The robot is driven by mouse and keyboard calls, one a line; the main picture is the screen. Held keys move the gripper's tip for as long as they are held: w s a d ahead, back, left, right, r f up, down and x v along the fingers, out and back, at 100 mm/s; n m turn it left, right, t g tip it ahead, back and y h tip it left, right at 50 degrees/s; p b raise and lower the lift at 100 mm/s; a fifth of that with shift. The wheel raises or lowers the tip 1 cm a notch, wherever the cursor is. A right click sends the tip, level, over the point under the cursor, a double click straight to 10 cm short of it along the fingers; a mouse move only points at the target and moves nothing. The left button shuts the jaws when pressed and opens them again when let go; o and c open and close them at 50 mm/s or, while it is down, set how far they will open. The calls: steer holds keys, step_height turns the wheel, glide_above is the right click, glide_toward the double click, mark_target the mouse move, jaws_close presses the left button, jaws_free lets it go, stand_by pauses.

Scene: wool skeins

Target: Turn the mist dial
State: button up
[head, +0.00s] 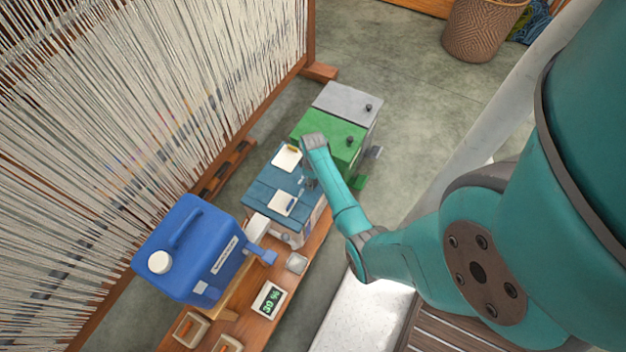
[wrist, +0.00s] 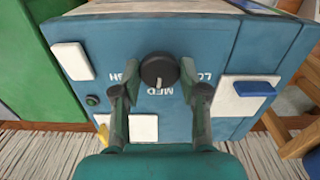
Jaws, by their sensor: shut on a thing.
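A pale mark on the dial points at the MED lettering, which shows upside down. Lettering for LO is to the right of it, and partly hidden lettering is to the left. My gripper (wrist: 159,74) has one finger on each side of the dial and is shut on it. In the head view the blue box (head: 262,185) stands in a row of boxes, with my arm's end over its right side. The dial is hidden there.
A blue jug (head: 190,250) and a small display (head: 268,300) that seems to read 30% stand nearer. A loom with pale threads (head: 130,100) borders the left.

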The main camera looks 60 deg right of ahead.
steer(key=m, duration=1)
steer(key=shift+m, duration=0.4)
stand_by(0.4)
steer(key=o, duration=1.1)
steer(key=shift+o, duration=0.2)
step_height(320, 180, up, 12)
